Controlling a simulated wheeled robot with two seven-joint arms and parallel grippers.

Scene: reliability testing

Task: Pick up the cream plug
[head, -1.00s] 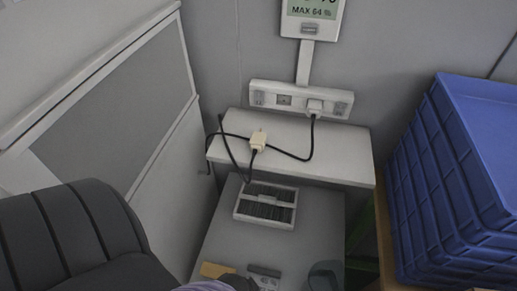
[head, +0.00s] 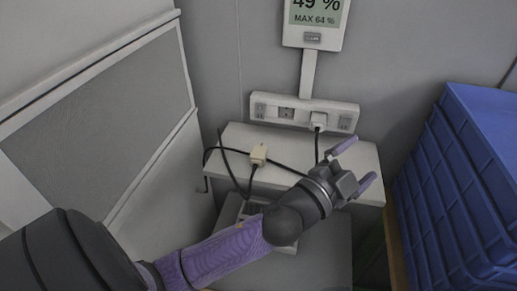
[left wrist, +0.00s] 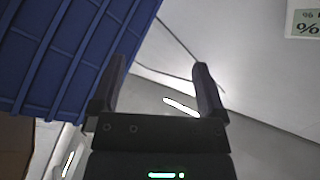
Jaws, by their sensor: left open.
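The cream plug (head: 259,154) lies on the white shelf (head: 228,165) in the head view, with a black cable running from it. My left gripper (head: 357,165) is open and empty, over the right end of the shelf, to the right of the plug and apart from it. In the left wrist view the open fingers (left wrist: 156,80) have nothing between them, and the plug is not visible there. My right gripper is not in view.
A socket strip (head: 270,108) with a white plug (head: 318,120) is on the wall behind the shelf. A display (head: 316,17) hangs above. Blue crates (head: 455,180) stand at the right, also in the left wrist view (left wrist: 60,50). A grey partition (head: 105,110) stands left.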

